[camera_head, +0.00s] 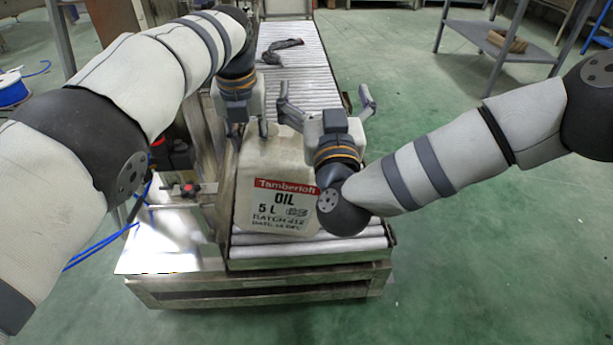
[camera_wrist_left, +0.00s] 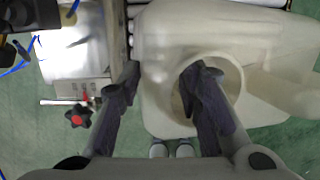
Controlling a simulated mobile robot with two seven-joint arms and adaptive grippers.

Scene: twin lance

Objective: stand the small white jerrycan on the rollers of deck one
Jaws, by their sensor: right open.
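The white jerrycan (camera_head: 262,185) has a red Tamberloft label and "OIL 5 L" print. It is upright over the near rollers (camera_head: 305,258); whether its base touches them I cannot tell. My left gripper (camera_head: 262,128) comes down on its top from the left. In the left wrist view the jerrycan (camera_wrist_left: 205,35) fills the right, with one finger of the left gripper (camera_wrist_left: 160,78) in its round opening and the other against its outside, the wall between them. My right gripper (camera_head: 325,100) is open beside the jerrycan's upper right, fingers pointing away, and hides part of it.
A long roller conveyor (camera_head: 308,40) runs back, with a dark rag-like item (camera_head: 280,50) lying on it. A metal side plate with a red-and-black knob (camera_wrist_left: 78,116) is left of the jerrycan. Blue cables (camera_head: 105,240) hang there.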

